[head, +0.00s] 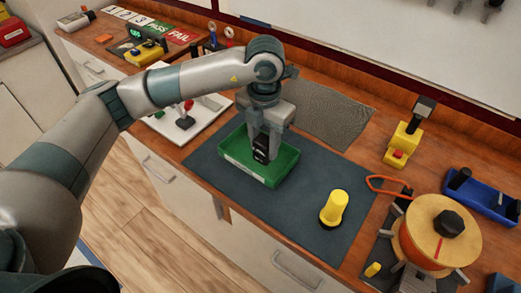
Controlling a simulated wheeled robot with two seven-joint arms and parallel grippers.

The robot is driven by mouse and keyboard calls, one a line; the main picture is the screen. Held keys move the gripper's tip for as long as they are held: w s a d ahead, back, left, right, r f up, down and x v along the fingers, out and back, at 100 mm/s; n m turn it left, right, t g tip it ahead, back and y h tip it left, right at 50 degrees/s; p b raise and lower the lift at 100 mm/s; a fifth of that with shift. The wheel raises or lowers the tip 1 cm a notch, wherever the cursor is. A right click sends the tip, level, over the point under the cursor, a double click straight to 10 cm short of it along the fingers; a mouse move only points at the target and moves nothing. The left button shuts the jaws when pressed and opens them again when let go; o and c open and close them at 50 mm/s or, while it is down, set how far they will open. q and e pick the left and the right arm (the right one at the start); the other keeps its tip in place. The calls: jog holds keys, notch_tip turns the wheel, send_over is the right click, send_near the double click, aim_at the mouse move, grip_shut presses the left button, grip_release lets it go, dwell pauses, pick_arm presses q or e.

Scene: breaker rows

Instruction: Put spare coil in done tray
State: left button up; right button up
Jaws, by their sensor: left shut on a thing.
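My left gripper (263,150) points down over the green tray (233,161), with its fingertips at about the height of the rim or inside it. It is shut on a small black piece with a pale marking, which I take to be the spare coil (261,155). The fingers partly hide the coil, and I cannot tell whether it touches the tray floor. The green tray has a white label on its front wall and lies on a dark mat. My right gripper is not in view.
A white board (190,119) lies left of the green tray.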

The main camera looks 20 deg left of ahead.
aim_at(260, 155)
pick_arm(q)
jog(key=shift+a+f, duration=0.25)
jog(key=shift+a, duration=0.2)
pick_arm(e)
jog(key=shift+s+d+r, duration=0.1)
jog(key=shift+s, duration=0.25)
pick_arm(q)
jog(key=shift+f, duration=0.1)
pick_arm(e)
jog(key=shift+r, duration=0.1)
